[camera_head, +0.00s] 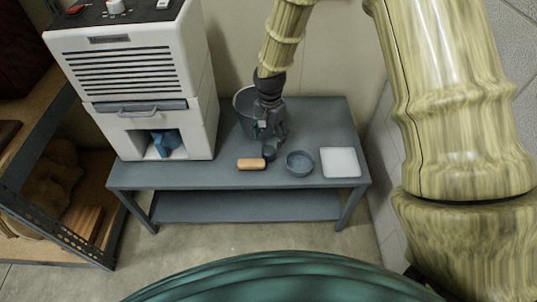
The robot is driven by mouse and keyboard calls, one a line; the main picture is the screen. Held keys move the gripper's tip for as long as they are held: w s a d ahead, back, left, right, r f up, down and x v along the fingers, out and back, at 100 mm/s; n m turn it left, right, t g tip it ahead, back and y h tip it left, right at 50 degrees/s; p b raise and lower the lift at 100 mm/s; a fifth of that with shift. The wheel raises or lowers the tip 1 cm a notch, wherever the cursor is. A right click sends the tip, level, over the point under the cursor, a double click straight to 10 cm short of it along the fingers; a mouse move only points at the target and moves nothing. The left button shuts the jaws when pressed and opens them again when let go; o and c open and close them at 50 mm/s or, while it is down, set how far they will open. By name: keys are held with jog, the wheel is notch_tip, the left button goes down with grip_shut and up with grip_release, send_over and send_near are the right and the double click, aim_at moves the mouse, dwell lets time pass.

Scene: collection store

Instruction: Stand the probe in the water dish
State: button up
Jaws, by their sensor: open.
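A grey-blue round dish (299,163) sits on the front part of the grey table, and I cannot tell whether it holds water. My gripper (270,139) is open and points down above a small dark cup (269,153), left of the dish. The fingertips are close to the cup, and I cannot tell whether they touch it. No probe can be made out; it may be hidden by the gripper or in the cup. A tan rounded block (251,164) lies left of the cup.
A grey bucket (243,104) stands behind my gripper. A white dehumidifier-like unit (144,75) with a blue item (167,142) in its opening fills the table's left. A white flat pad (340,162) lies at right. The table (325,118) is bare behind the pad.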

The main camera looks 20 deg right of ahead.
aim_at(269, 149)
jog(key=shift+f+b, duration=0.7)
jog(key=shift+f, duration=2.85)
jog(key=c, duration=1.2)
